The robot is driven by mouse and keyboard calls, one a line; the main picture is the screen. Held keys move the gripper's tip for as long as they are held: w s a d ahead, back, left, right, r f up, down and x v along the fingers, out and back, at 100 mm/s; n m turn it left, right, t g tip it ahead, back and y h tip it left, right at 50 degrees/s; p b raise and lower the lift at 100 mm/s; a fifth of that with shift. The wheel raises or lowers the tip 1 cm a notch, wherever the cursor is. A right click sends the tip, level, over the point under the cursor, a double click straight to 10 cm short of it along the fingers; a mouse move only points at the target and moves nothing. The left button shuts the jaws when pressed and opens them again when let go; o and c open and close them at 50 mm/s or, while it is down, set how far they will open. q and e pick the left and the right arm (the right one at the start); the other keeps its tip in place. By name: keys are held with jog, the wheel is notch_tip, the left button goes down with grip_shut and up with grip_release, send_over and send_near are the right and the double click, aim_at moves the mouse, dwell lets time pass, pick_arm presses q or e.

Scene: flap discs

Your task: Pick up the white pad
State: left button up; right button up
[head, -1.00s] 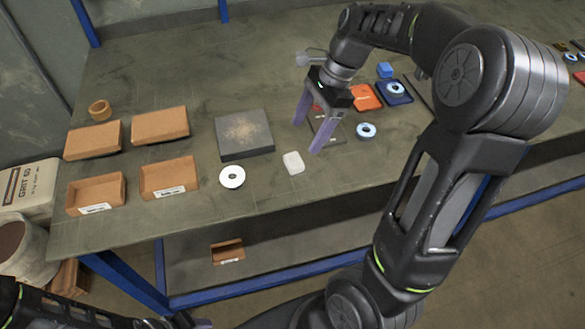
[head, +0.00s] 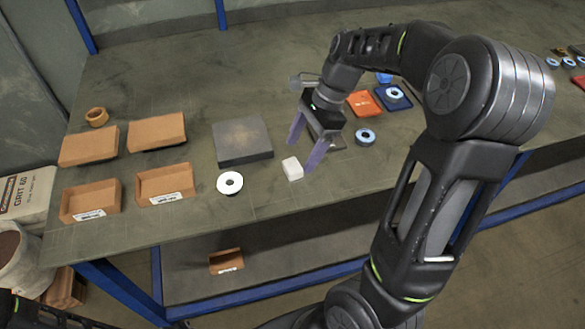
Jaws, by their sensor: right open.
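The white pad (head: 292,169) is a small white block on the table near its front edge, right of a white disc. My right gripper (head: 300,158) is open, with two purple fingers pointing down. Its fingertips are close to the pad, one behind it and one at its right side. I cannot tell whether they touch it. Nothing shows between the fingers. My left gripper is not in view; only a bit of dark arm shows at the bottom left.
A white disc (head: 229,183) and a dark grey slab (head: 242,141) lie left of the pad. Several brown cardboard trays (head: 166,185) stand further left. A blue disc (head: 365,137), an orange square (head: 364,103) and a dark blue square (head: 392,97) lie right of the gripper.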

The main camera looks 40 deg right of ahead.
aim_at(295, 165)
jog(key=shift+x, duration=2.6)
jog(key=c, duration=1.4)
notch_tip(295, 165, up, 10)
jog(key=shift+r, duration=0.1)
